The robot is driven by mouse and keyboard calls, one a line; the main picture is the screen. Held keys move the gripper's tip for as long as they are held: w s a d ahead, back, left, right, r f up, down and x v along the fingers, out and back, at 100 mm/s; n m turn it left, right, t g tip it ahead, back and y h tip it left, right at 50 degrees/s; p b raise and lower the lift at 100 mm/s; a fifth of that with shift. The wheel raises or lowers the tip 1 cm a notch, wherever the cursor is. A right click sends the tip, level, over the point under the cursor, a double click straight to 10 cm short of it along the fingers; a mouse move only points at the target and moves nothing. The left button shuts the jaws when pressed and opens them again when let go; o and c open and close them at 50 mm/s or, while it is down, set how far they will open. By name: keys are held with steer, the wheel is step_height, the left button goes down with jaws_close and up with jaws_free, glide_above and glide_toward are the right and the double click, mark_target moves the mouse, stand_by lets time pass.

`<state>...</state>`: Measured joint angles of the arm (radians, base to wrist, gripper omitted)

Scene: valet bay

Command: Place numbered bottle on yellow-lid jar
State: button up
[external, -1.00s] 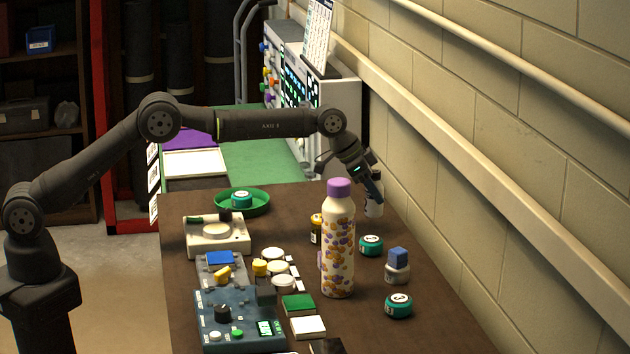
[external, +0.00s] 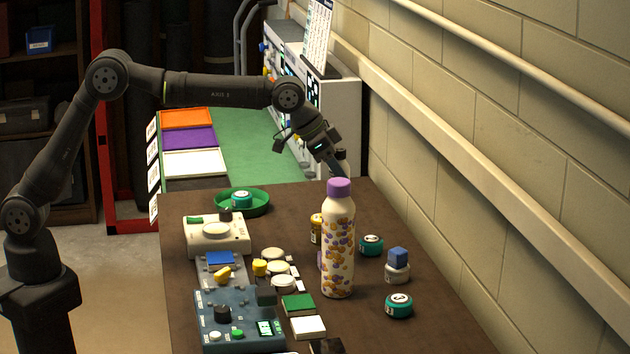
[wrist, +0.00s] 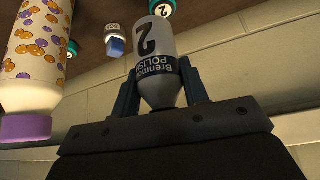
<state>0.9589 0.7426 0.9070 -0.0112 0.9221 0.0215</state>
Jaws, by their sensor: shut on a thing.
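My gripper (external: 340,165) is shut on the numbered bottle. In the wrist view its blue fingers (wrist: 160,90) grip the neck end of this bottle (wrist: 156,38), which is pale grey with a dark label and a large 2. In the external view the held bottle is hidden, apparently behind the tall patterned bottle. A small jar with a yellow-orange top (external: 316,220) and a pale label stands on the table just left of the patterned bottle, partly covered by it. It is not clearly seen in the wrist view.
The tall patterned bottle (external: 338,250) with a purple cap stands close to my gripper. Teal-lidded jars (external: 371,245) and a jar (external: 397,272) with a blue cube on top (external: 398,255) are to the right. A green dish (external: 262,208) is behind left. The wall bounds the right.

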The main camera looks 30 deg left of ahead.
steer(key=s+a+r, duration=0.3)
steer(key=s+a, duration=0.1)
steer(key=s, duration=0.2)
steer(key=shift+w+a+f, duration=0.55)
steer(key=shift+w+f, duration=1.15)
steer(key=shift+f, duration=0.1)
steer(key=shift+w+a+f, duration=0.55)
steer(key=shift+w+f, duration=1.15)
steer(key=shift+f, duration=0.1)
steer(key=shift+w+a+f, duration=0.55)
steer(key=shift+w+f, duration=1.15)
steer(key=shift+f, duration=0.1)
steer(key=shift+f, duration=0.2)
steer(key=o, duration=1.1)
steer(key=shift+c, duration=0.2)
steer(key=shift+r, duration=0.1)
steer(key=shift+r, duration=0.25)
steer(key=v, duration=1.1)
steer(key=shift+s+a+r, duration=0.2)
steer(key=shift+a+r, duration=0.05)
